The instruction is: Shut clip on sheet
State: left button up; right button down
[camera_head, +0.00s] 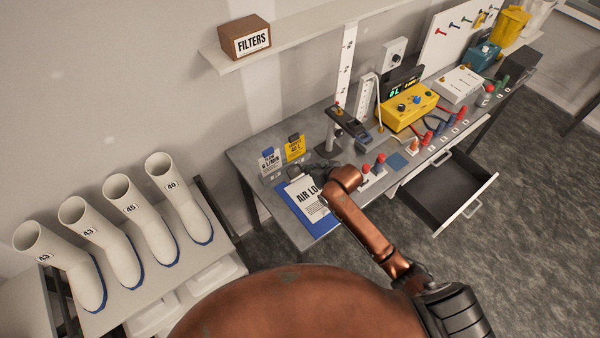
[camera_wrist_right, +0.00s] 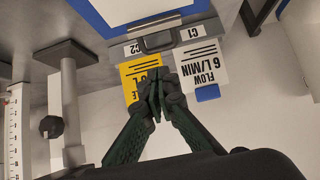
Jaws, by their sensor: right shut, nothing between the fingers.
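A blue clipboard (camera_head: 322,230) lies at the near left end of the bench with a white sheet (camera_head: 303,198) headed "AIR LO…" on it. In the right wrist view, the clipboard's blue edge (camera_wrist_right: 150,18) and the sheet show at the top. A grey metal clip (camera_wrist_right: 160,42) lies along that edge; I cannot tell whether it is open or shut. My right gripper (camera_head: 307,173) is at the clip end of the board and partly covers it. In the wrist view its fingertips (camera_wrist_right: 158,78) are together, empty, just below the clip. My left gripper is not in view.
A white flow card (camera_wrist_right: 203,65) and a yellow card (camera_wrist_right: 138,78) stand close behind the clip. A stand (camera_head: 346,85) and a yellow instrument (camera_head: 408,105) are farther along the bench. An open drawer (camera_head: 448,190) juts out in front. Boots (camera_head: 85,250) stand left.

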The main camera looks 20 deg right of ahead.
aim_at(300, 176)
jog(key=shift+w+a+r, duration=0.1)
jog(key=shift+w+r, duration=0.2)
jog(key=p+x, duration=0.1)
jog(key=x, duration=0.9)
jog(key=shift+w, duration=0.1)
jog(key=shift+s+d+f+p, duration=0.2)
jog(key=shift+s+f+p, duration=0.15)
jog(key=shift+s, duration=0.2)
jog(key=shift+s+d+f+p, duration=0.2)
jog(key=shift+s+f+p, duration=0.1)
jog(key=shift+s, duration=0.3)
jog(key=shift+s+d+f, duration=0.2)
jog(key=shift+s+f, duration=0.05)
jog(key=shift+s, duration=0.35)
jog(key=shift+f, duration=0.1)
